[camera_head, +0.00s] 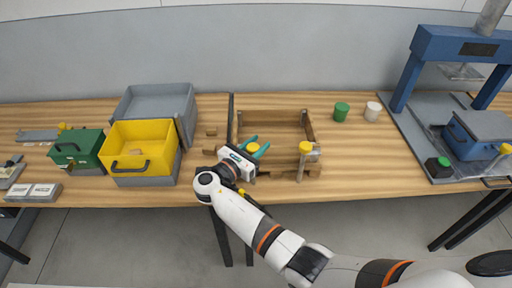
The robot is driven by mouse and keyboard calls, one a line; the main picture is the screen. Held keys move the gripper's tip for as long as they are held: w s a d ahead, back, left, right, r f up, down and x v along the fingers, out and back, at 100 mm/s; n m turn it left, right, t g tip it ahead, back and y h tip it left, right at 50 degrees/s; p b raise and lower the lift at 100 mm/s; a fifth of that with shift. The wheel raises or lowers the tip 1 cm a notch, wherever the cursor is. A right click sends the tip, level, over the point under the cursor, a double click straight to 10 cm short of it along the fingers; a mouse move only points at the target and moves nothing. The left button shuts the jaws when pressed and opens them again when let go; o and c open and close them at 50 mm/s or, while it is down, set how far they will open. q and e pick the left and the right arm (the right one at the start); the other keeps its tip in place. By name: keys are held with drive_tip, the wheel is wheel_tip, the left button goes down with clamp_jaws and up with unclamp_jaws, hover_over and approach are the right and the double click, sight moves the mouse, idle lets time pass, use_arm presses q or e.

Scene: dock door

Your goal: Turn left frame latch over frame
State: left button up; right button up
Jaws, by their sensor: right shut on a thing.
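The wooden frame (272,115) lies on the table in the middle of the view. The left frame latch shows as a yellow knob (253,147) at the frame's front left corner. My right gripper (258,145) has teal fingers and is shut on this latch, with the knob between the fingers. The latch's lower part is hidden by the gripper, so I cannot tell which way it points. My left gripper is not in view.
To the left stand an open yellow box (156,135), a grey bin (160,103) and a green box (79,149). A blue press (468,45) stands far right.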

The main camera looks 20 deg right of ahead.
drive_tip(key=shift+d+m+g+h, duration=0.1)
drive_tip(key=shift+m+g+h, duration=0.25)
drive_tip(key=shift+g, duration=0.25)
drive_tip(key=o, duration=0.9)
drive_tip(key=shift+o, duration=0.2)
